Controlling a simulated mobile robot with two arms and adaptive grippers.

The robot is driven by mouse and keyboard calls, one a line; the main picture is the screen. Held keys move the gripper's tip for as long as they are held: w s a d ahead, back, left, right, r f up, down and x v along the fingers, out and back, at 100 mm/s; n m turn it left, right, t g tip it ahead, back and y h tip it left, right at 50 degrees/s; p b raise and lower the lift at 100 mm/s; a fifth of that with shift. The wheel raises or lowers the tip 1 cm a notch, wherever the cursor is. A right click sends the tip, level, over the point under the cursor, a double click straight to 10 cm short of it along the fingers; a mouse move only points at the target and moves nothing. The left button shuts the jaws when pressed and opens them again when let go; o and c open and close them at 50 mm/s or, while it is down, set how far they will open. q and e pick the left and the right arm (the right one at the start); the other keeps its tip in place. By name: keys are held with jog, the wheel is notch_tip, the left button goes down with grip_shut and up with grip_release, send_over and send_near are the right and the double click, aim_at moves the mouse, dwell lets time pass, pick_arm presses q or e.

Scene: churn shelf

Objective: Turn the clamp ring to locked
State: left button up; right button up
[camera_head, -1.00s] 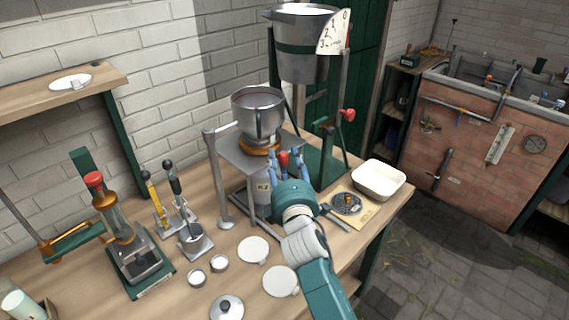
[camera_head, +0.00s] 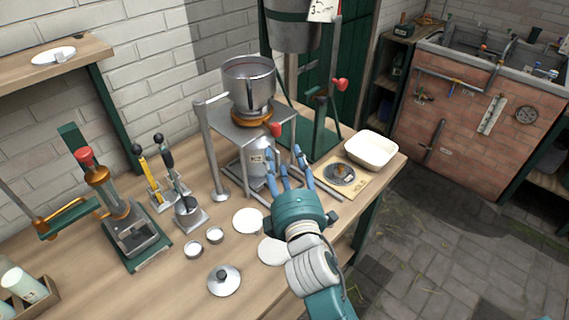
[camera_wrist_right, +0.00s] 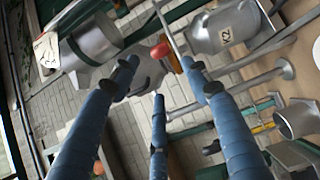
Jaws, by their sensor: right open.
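The clamp ring (camera_head: 252,122) is an orange-brown band under the steel hopper (camera_head: 249,82), on top of a grey stand. Its red-knobbed handle (camera_head: 275,129) sticks out toward the front right. My right gripper (camera_head: 284,163) is open and empty, its blue fingers spread just in front of and below the knob. In the right wrist view the red knob (camera_wrist_right: 160,51) shows beyond the open fingertips, apart from them. The ring is partly hidden there. A marked steel canister (camera_head: 256,165) stands under the stand. My left gripper is out of view.
A larger steel vessel (camera_head: 292,32) on a green frame stands behind, with another red knob (camera_head: 341,84). A white tray (camera_head: 371,149) and a board with a dark disc (camera_head: 340,174) lie to the right. White discs (camera_head: 248,220) and small cups lie in front.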

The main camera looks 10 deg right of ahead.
jog(key=shift+s, duration=0.4)
